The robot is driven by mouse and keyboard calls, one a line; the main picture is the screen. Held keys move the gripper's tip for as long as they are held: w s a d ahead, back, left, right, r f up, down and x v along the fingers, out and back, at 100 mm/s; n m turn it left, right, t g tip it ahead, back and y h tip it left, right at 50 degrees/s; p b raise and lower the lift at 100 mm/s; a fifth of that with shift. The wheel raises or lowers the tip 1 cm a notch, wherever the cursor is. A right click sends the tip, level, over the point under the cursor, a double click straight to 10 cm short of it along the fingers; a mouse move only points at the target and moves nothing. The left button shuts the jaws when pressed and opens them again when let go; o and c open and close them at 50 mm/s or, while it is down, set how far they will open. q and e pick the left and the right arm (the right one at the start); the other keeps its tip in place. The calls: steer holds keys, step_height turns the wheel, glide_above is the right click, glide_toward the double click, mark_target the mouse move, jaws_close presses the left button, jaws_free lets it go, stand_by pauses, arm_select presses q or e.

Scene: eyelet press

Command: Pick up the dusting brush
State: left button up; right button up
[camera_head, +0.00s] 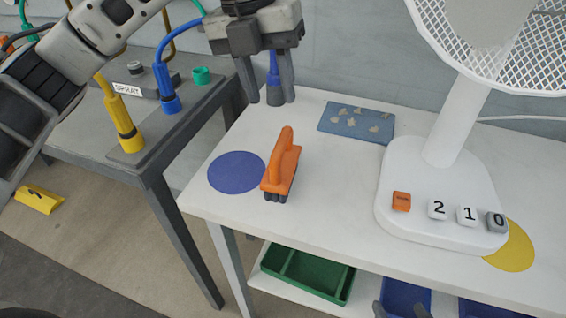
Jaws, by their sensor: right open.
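The dusting brush (283,170) has an orange body with a raised handle and dark bristles underneath. It stands on the white table, bristles down, beside the right edge of a round blue mark (236,172). My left gripper (268,98) hangs above and behind the brush, fingers pointing down and apart, not touching it. A blue item with a grey-blue base (274,94) shows between its fingers; a gap shows beside it. Two dark fingertips of my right gripper (400,308) show apart at the bottom edge, low in front of the table.
A white fan (400,190) with small number blocks stands on the right, partly over a yellow mark (512,250). A blue mat (340,122) with small pieces lies behind. A green bin (352,285) sits below. A grey spray bench (75,150) stands left.

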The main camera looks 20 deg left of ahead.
mark_target(283, 135)
arm_select(q)
steer(key=f, duration=0.3)
steer(key=d+f, duration=0.1)
steer(key=f, duration=0.2)
steer(key=d+f, duration=0.1)
steer(key=f, duration=0.2)
steer(key=shift+f, duration=0.35)
jaws_close()
